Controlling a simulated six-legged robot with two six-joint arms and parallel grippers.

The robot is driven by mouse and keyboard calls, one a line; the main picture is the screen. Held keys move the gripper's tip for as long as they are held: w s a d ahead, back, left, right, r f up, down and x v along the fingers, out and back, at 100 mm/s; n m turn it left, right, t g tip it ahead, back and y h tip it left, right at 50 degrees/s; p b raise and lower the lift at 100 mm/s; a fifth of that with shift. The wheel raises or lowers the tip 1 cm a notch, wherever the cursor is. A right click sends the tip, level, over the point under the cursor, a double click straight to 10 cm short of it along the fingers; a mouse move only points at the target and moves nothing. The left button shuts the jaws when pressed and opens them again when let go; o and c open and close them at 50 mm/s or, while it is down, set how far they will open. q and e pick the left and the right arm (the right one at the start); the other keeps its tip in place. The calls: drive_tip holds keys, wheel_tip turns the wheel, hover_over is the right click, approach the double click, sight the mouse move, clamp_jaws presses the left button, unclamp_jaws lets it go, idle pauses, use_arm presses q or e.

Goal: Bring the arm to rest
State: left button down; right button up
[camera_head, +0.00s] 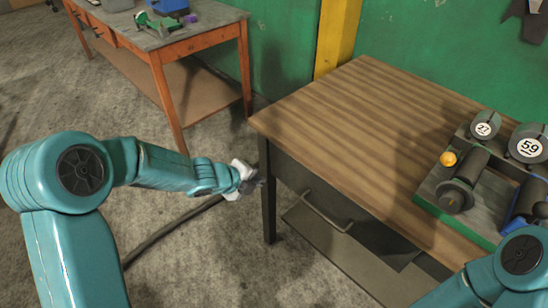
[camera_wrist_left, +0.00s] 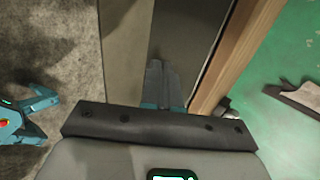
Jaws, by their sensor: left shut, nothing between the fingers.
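My left arm comes in from the left in the head view, bent at a large teal joint and reaching to the right. My left gripper (camera_head: 258,182) is at the near left corner of the wooden-topped table (camera_head: 345,130), just below the level of its top and close to a dark leg. Whether it touches the leg cannot be told. In the left wrist view the two fingers (camera_wrist_left: 164,86) lie together, shut and empty. Part of my right arm shows at the lower right of the head view; its gripper is out of the picture.
A tray (camera_head: 429,195) on the table's right holds dark cylinders, round parts marked 27 and 59, and a yellow ball (camera_head: 448,159). A drawer handle (camera_head: 326,207) faces me. Another orange workbench (camera_head: 200,40) stands at the back left. The grey floor (camera_head: 200,260) between has a dark cable.

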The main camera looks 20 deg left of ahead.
use_arm(q)
drive_tip(key=s+d+f+n+g+h+p, duration=0.1)
drive_tip(key=s+d+f+n+g+p, duration=0.35)
drive_tip(key=s+f, duration=0.75)
drive_tip(key=s+d+f+n+g, duration=0.1)
drive_tip(key=s+f+n, duration=0.1)
drive_tip(key=s+n, duration=0.5)
drive_tip(key=s+d+f+n+g+y, duration=0.1)
drive_tip(key=s+f+n+g, duration=0.1)
drive_tip(key=s+n, duration=0.6)
drive_tip(key=f+n, duration=0.1)
drive_tip(key=n, duration=0.5)
drive_tip(key=shift+s+d+y+b, duration=0.3)
drive_tip(key=shift+d+b, duration=0.1)
drive_tip(key=shift+n, duration=0.25)
